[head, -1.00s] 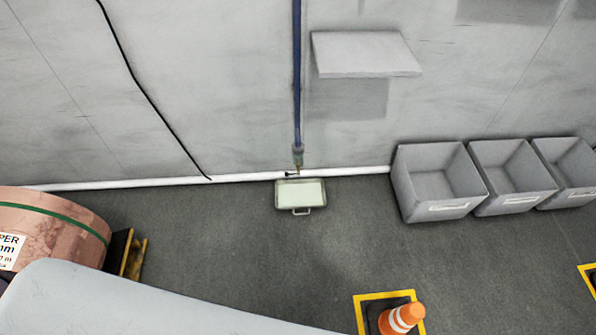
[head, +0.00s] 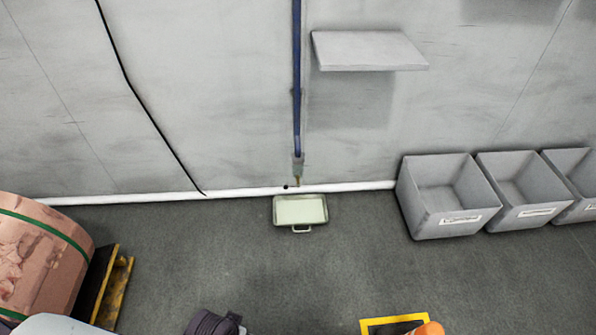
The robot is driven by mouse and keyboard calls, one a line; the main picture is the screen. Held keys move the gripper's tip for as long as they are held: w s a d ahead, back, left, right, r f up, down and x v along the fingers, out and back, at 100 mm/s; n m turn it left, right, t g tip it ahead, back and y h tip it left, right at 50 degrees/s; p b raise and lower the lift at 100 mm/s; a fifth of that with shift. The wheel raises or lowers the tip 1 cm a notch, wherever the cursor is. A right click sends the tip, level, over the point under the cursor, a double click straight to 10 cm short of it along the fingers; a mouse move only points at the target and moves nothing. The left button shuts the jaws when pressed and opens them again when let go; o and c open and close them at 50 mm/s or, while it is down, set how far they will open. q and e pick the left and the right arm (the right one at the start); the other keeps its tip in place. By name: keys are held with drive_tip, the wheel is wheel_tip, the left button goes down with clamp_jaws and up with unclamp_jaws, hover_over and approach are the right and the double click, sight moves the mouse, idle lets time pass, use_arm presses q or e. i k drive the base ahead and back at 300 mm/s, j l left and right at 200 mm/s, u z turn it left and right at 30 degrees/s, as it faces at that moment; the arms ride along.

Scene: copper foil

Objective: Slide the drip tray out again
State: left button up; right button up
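The drip tray (head: 301,225) is a shallow pale-green tray with a small loop handle at its front. It lies on the grey floor against the foot of the wall, in the middle of the head view. A blue vertical pipe (head: 297,80) ends in a small outlet just above the tray's back edge. A dark rounded part of my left arm, possibly the gripper body (head: 213,323), shows at the bottom edge, well in front of the tray and apart from it. No fingertips show. My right gripper is out of view.
Grey bins (head: 450,212) stand along the wall to the right. A copper coil (head: 40,255) on a yellow-black stand (head: 115,290) is at the left. A yellow-edged floor plate (head: 375,323) with an orange cone (head: 428,328) is at the bottom right. Floor before the tray is clear.

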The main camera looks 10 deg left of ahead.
sight(289, 210)
drive_tip(key=i+j+z, duration=0.15)
drive_tip(key=z, duration=0.2)
drive_tip(key=i+j+z, duration=0.1)
drive_tip(key=j+z, duration=0.2)
drive_tip(key=i+j+z, duration=0.1)
drive_tip(key=z, duration=0.25)
drive_tip(key=j, duration=0.1)
